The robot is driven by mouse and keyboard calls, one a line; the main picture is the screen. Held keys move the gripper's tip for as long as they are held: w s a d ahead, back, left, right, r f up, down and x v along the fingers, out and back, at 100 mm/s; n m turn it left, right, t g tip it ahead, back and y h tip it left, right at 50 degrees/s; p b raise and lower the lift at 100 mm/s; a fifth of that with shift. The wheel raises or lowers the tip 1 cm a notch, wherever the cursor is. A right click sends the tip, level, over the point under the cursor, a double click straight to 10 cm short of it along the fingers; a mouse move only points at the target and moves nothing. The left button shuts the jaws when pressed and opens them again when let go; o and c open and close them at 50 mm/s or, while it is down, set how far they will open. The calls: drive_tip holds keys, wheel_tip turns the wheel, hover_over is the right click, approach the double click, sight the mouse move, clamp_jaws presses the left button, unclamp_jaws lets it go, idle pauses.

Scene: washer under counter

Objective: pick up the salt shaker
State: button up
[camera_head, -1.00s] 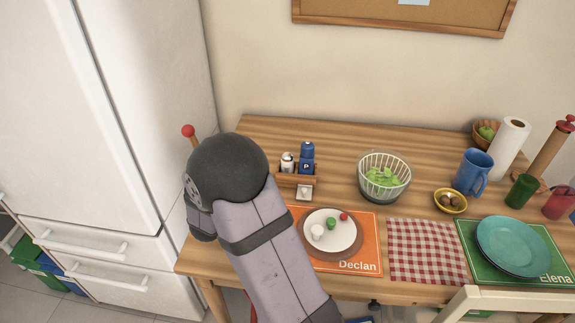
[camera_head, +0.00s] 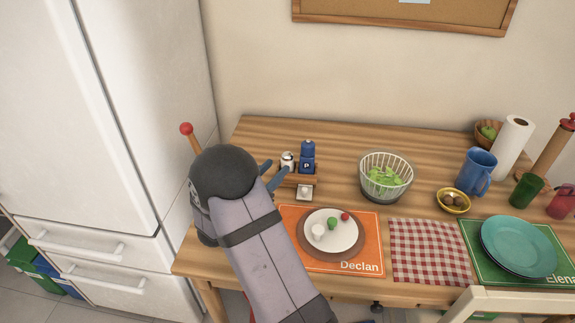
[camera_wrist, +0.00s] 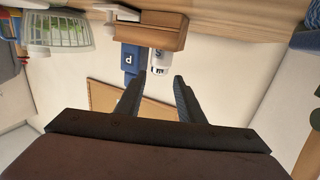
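The salt shaker (camera_head: 287,160) is white with a dark top and stands in a small wooden caddy (camera_head: 299,181) on the table. In the wrist view, which is upside down, the salt shaker (camera_wrist: 160,62) shows an "S". The blue pepper shaker (camera_head: 307,156) marked "P" stands right beside it; it also shows in the wrist view (camera_wrist: 131,58). My gripper (camera_head: 276,172) is just left of the caddy, close to the salt shaker. In the wrist view my gripper (camera_wrist: 159,80) is open and empty, its fingers pointing toward the salt shaker, apart from it.
A small whitish item (camera_head: 304,192) is at the caddy's front. A plate (camera_head: 330,232) with food lies on Declan's orange placemat (camera_head: 292,214). A salad basket (camera_head: 386,176) stands to the right. The fridge (camera_head: 140,120) is close on the left. The table behind the caddy is clear.

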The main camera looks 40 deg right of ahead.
sight(284, 159)
drive_tip(key=shift+p+x, duration=0.4)
drive_tip(key=shift+x, duration=2.2)
drive_tip(key=shift+c, duration=0.7)
drive_tip(key=shift+s, duration=0.1)
drive_tip(key=c, duration=0.6)
